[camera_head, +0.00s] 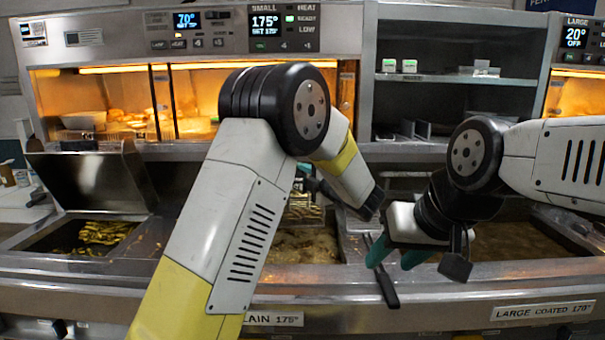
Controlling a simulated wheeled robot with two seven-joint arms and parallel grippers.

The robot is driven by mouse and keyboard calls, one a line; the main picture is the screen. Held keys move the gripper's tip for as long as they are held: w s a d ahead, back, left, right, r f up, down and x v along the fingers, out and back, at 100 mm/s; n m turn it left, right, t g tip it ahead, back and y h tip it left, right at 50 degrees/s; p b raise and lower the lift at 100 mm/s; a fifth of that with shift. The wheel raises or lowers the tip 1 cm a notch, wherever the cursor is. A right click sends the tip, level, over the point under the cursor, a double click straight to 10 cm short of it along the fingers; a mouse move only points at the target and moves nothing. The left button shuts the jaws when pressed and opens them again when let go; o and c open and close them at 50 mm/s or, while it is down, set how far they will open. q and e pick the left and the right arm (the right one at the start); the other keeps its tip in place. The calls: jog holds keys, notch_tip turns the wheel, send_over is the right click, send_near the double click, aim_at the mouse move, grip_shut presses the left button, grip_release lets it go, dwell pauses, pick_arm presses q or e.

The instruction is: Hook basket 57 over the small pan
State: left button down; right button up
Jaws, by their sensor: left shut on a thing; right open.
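A wire basket (303,212) with golden food in it shows behind my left forearm, over the middle pan of bubbling oil (300,246), which sits below the "SMALL" display. No number is readable on the basket. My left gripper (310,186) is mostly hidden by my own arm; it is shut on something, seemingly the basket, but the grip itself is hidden. Whether the basket touches the pan's rim cannot be told. My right gripper (399,257) is open, teal fingers pointing down, at the right of the middle pan. A black handle (387,287) juts forward beside its left finger.
A left pan (60,240) holds dark oil and fried pieces, with a raised steel lid (92,178) behind it. A right pan (515,241) lies beyond my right gripper. Heated cabinets and a steel shelf (440,80) stand behind. The front ledge (420,300) is narrow.

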pick_arm(q)
jog(key=c, duration=1.2)
grip_release()
jog(key=shift+f, duration=0.1)
jog(key=shift+o, duration=0.2)
jog(key=shift+d, duration=0.1)
